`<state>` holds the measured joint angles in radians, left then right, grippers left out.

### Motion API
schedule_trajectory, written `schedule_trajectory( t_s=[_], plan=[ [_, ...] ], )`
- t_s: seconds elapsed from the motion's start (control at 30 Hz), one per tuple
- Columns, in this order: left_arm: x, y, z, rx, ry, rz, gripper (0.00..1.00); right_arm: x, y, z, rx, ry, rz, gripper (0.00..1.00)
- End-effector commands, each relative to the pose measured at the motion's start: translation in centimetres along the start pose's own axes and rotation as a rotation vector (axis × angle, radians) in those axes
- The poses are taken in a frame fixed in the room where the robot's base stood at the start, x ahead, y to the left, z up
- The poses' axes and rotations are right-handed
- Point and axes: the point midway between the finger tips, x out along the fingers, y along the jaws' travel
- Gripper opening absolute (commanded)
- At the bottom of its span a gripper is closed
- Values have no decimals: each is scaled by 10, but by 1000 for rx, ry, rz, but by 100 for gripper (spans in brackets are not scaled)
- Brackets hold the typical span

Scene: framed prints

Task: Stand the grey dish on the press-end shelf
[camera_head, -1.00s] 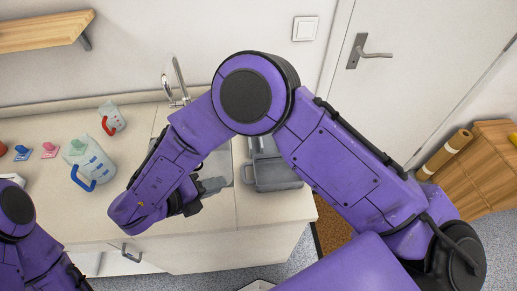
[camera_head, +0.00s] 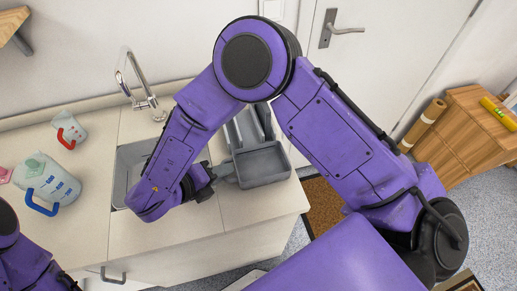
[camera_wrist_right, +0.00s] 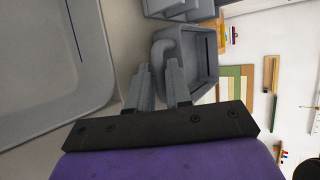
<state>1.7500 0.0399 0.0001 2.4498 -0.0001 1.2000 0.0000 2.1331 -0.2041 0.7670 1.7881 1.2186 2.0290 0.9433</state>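A grey dish (camera_head: 262,165) with a rectangular rim sits on the counter right of the sink. In the right wrist view, the likely same dish (camera_wrist_right: 203,62) shows a rounded handle on its near side. My right gripper (camera_head: 222,178) is close to the dish's left side in the head view. In the wrist view its two fingers (camera_wrist_right: 158,68) are apart, with the tips at the handle; I cannot tell if they touch it. A wooden wall shelf (camera_head: 12,22) is cut off at upper left; I cannot tell if it is the press-end shelf. My left gripper is out of view.
More grey containers (camera_head: 243,127) stand behind the dish. The sink (camera_head: 128,172) with a tap (camera_head: 135,78) is left of my right gripper. Two measuring jugs, one blue-handled (camera_head: 48,185) and one red-handled (camera_head: 70,130), stand farther left. A wooden cabinet (camera_head: 462,135) stands at right.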

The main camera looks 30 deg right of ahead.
Motion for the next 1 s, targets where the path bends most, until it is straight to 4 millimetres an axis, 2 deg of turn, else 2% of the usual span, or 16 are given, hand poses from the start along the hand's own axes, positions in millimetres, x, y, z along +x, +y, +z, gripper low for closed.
schedule_trajectory(
  t_s=[0.07, 0.13, 0.5, 0.67, 0.73, 0.93, 1.0],
  plan=[
    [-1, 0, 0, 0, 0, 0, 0, -1, -1, 0, 0, 0, 0, 19],
    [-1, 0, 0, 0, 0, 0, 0, -1, -1, 0, 0, 0, 0, 0],
    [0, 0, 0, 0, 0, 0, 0, -1, -2, 1, 2, 1, 0, 0],
    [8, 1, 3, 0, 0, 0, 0, -9, -15, 4, 5, 0, 1, 0],
    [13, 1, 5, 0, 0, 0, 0, -20, -28, 6, 7, -2, 2, 0],
    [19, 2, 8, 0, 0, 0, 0, -76, -68, -21, 5, -5, 2, 0],
    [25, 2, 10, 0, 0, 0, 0, -92, -71, -38, 1, -5, 1, 0]
  ],
)
